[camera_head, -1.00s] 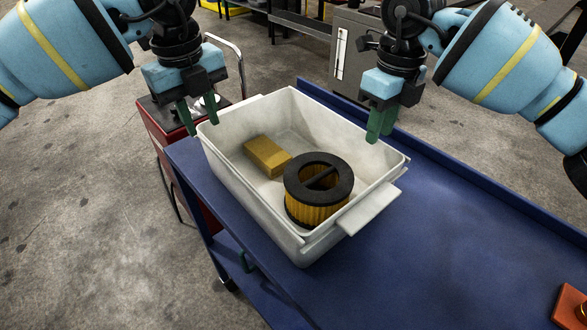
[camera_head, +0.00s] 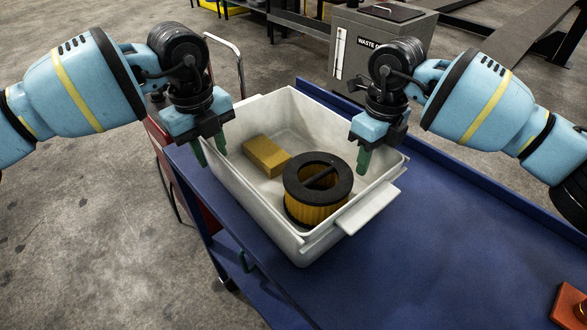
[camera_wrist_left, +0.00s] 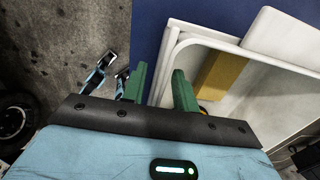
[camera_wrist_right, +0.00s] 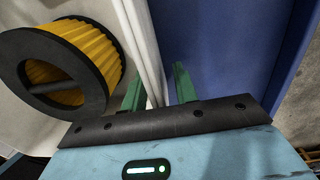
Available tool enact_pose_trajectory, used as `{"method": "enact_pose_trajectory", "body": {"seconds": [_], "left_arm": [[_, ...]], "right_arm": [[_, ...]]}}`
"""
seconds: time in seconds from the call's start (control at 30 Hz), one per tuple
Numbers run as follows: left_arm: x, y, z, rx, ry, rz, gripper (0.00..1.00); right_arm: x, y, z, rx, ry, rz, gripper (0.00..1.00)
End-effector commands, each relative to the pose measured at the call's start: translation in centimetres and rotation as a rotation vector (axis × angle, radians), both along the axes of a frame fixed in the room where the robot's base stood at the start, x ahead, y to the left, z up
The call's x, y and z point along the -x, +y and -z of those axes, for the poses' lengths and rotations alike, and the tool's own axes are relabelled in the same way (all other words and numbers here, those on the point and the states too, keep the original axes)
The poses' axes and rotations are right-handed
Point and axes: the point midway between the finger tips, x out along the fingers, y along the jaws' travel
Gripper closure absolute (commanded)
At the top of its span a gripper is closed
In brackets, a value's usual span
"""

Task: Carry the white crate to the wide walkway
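The white crate (camera_head: 262,208) sits on the blue cart top, holding a yellow block (camera_head: 267,156) and a black-rimmed yellow filter (camera_head: 318,190). My left gripper (camera_head: 210,153) is at the crate's left wall. In the left wrist view its green fingers (camera_wrist_left: 160,88) are apart, with the crate's rim between them. My right gripper (camera_head: 364,160) is at the crate's right wall. In the right wrist view its fingers (camera_wrist_right: 158,88) are apart on either side of the wall, and the filter (camera_wrist_right: 62,66) shows at the left. Neither gripper visibly presses the rim.
The blue cart top (camera_head: 430,230) has a raised edge and is clear to the right, with an orange item (camera_head: 568,306) at its lower right. A red cart (camera_head: 158,135) stands close at the left. A grey waste bin (camera_head: 350,55) stands behind. Concrete floor is open at the left.

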Motion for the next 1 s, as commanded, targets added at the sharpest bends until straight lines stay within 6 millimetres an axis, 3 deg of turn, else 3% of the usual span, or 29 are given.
{"method": "enact_pose_trajectory", "body": {"seconds": [0.23, 0.47, 1.0], "left_arm": [[0.01, 0.01, 0.03, 0.0, 0.0, 0.0, 0.72], [0.01, 0.01, 0.02, -0.001, 0.001, 0.0, 1.0], [0.02, 0.02, 0.01, -0.001, 0.001, 0.0, 1.0]], "right_arm": [[0.0, -0.01, 0.0, 0.0, 0.0, 0.0, 0.72], [-0.01, -0.01, -0.02, 0.0, 0.0, 0.0, 1.0], [-0.02, -0.03, -0.06, -0.001, -0.001, 0.001, 1.0]]}}
